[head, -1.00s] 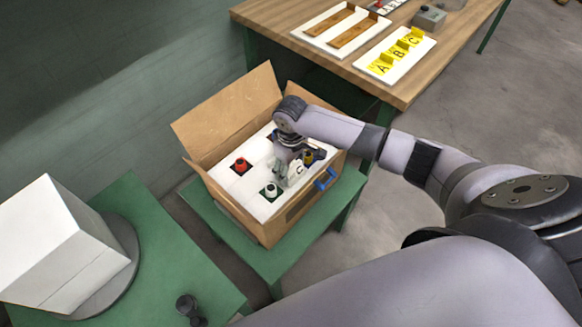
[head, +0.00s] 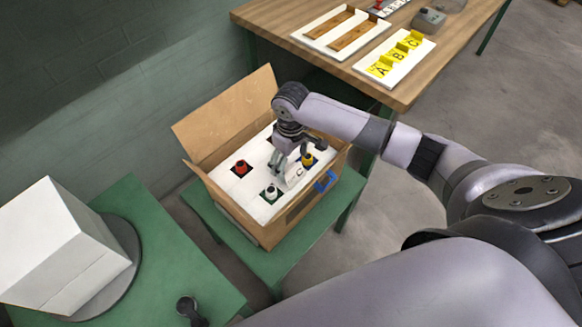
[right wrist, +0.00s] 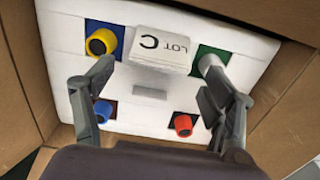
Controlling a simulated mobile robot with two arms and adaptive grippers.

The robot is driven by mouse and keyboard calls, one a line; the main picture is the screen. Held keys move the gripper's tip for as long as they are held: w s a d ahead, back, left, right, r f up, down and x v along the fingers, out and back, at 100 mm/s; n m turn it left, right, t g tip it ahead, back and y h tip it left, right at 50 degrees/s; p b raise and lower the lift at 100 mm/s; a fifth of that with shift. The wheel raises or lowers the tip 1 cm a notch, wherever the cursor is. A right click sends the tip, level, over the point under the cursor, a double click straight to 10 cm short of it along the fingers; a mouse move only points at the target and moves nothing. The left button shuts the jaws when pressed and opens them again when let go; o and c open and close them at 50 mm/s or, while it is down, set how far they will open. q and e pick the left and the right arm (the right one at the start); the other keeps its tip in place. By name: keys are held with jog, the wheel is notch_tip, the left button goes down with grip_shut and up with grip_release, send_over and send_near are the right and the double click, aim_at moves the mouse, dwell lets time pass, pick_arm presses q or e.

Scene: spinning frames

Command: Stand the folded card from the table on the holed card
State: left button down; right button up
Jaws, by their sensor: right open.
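The folded card (right wrist: 163,45), white and marked LOT C, stands as a tent on the white holed card (right wrist: 150,118) inside the cardboard box. It sits between the yellow bottle (right wrist: 101,41) and the white bottle (right wrist: 210,63). In the head view the folded card (head: 292,178) is small and partly behind my fingers. My right gripper (right wrist: 158,70) is open, with one finger to each side of the folded card and a gap at both sides. It also shows in the head view (head: 291,160) above the box. My left gripper is not in view.
The holed card also has a red bottle (right wrist: 183,124) and a blue bottle (right wrist: 103,111). The cardboard box (head: 222,205) has raised flaps and stands on a green stand. A wooden table (head: 275,22) behind holds yellow letter cards (head: 396,55) on a white board. A white block (head: 65,245) stands at left.

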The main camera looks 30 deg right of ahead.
notch_tip(320, 180, up, 7)
jog(key=shift+r, duration=0.2)
dwell(0.5)
